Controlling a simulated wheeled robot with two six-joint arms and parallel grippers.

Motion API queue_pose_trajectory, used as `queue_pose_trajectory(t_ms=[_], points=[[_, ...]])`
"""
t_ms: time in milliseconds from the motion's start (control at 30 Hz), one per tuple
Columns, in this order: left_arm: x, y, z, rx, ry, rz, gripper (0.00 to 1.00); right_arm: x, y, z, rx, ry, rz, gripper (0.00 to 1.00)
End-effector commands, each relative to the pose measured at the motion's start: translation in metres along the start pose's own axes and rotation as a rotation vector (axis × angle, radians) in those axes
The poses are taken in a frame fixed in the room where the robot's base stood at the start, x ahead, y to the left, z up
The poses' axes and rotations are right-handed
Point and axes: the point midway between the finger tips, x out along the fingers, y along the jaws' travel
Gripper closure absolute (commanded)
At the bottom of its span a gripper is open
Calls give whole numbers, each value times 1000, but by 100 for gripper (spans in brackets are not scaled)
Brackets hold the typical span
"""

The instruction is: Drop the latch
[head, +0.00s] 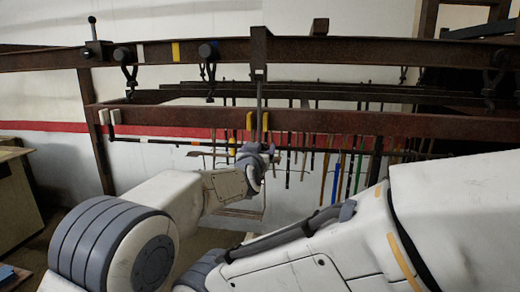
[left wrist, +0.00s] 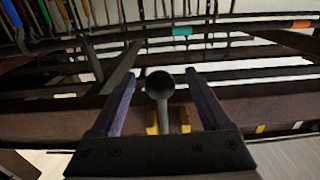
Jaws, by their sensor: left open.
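The latch appears to be the dark upright bar (head: 259,92) that hangs from a bracket on the upper rusty rail and reaches the lower rail between two yellow marks. In the left wrist view a round dark knob (left wrist: 159,84) on a rod stands between the fingers, with yellow marks behind it. My left gripper (head: 264,148) is at the lower rail, below the yellow marks. Its two fingers (left wrist: 160,92) are open, one on each side of the knob, with gaps visible. The gripper hides part of the bar's lower end in the head view. My right gripper is not in view.
The upper rail (head: 185,53) and the lower rail (head: 345,123) cross the scene. Dark clamps (head: 208,53) hang from the upper rail, and a ball-topped lever (head: 94,42) stands at its left. Several coloured rods (head: 337,176) hang behind. A wooden box (head: 18,205) stands at left.

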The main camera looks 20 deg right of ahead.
Motion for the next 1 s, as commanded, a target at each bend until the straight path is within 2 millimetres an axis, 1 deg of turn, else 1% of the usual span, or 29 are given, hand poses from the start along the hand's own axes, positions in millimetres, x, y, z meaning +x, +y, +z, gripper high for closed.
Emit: queue_pose_trajectory(t_ms=[33,133,333,500,633,1000], points=[[-6,0,4,0,2,1,20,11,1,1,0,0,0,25],[-19,1,5,0,3,1,20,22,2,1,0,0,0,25],[-43,1,4,0,1,1,20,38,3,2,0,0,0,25],[-60,0,3,0,1,0,20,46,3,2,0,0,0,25],[-65,0,1,0,0,0,20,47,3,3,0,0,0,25],[-65,0,1,0,0,0,20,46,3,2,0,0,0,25]])
